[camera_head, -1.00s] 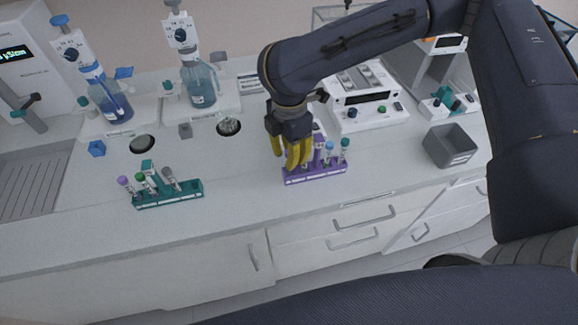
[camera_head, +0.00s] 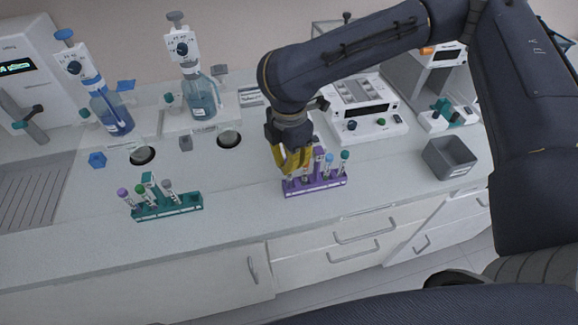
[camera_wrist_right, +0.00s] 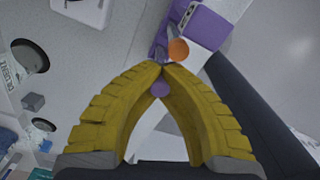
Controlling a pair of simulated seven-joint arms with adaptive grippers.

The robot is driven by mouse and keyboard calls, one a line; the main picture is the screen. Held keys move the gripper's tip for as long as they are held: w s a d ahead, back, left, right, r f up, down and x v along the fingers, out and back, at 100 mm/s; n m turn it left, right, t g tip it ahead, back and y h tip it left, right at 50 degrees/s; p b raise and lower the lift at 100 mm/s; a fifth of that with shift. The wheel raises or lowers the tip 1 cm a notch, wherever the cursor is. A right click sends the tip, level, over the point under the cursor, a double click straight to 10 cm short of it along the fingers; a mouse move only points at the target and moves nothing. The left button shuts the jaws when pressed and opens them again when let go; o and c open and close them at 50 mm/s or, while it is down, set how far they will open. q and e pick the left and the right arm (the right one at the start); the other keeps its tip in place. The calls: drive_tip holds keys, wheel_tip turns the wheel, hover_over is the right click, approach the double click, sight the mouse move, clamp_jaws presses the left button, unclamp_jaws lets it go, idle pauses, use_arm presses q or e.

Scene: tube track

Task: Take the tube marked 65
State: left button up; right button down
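My right gripper (camera_head: 291,170) is at the left end of the purple rack (camera_head: 330,187). Its yellow fingertips meet in the right wrist view (camera_wrist_right: 160,66), and a purple-capped tube (camera_wrist_right: 160,89) shows between the fingers, apparently gripped. An orange-capped tube (camera_wrist_right: 178,50) is just beyond the tips, near the purple rack (camera_wrist_right: 208,28). In the head view a purple cap (camera_head: 318,154), a blue-capped tube (camera_head: 328,159) and a teal-capped tube (camera_head: 345,156) stand right of the fingers. No tube number is readable, so I cannot tell which is 65. My left gripper is out of view.
A teal rack (camera_head: 170,210) with several tubes stands at left. Two dispenser bottles (camera_head: 113,112) (camera_head: 204,97) stand behind, near round holes in the counter. A grey bin (camera_head: 449,158) and a white instrument (camera_head: 365,112) are at right. The counter between the racks is clear.

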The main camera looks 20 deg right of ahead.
wheel_tip(320, 180, up, 19)
drive_tip(key=shift+f, duration=0.15)
idle(0.4)
